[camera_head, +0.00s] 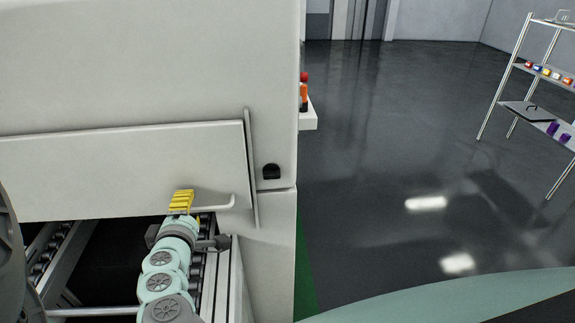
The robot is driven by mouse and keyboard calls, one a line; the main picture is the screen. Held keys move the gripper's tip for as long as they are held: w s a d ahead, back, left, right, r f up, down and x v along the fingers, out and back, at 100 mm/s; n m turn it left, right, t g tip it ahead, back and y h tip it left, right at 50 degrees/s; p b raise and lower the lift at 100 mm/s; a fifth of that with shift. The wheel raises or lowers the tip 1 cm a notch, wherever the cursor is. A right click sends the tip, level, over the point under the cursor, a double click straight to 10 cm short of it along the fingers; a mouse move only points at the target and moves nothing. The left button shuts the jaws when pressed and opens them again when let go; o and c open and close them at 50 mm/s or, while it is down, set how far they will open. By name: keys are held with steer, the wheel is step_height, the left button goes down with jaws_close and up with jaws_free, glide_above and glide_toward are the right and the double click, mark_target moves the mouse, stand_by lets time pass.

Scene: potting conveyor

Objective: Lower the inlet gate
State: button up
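The inlet gate (110,165) is a pale grey panel on the front of the large machine. It is raised, with a dark opening under its lower edge. A pale bar handle (221,203) sticks out near its lower right corner. My gripper (182,200), with ribbed yellow fingers, is at the left part of this handle and overlaps it in the picture. My arm reaches up to it from below. The far side of the fingers is hidden, so I cannot tell whether they are closed around the bar.
A roller conveyor (55,255) runs into the opening, with metal side rails. A metal shelf rack (517,63) with small items is at the far right. The floor between is clear.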

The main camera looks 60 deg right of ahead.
jaws_close()
stand_by(0.5)
step_height(320, 180, down, 9)
steer(key=b, duration=0.9)
steer(key=shift+w+r, duration=0.1)
steer(key=shift+r, duration=0.1)
jaws_free()
steer(key=shift+r, duration=0.1)
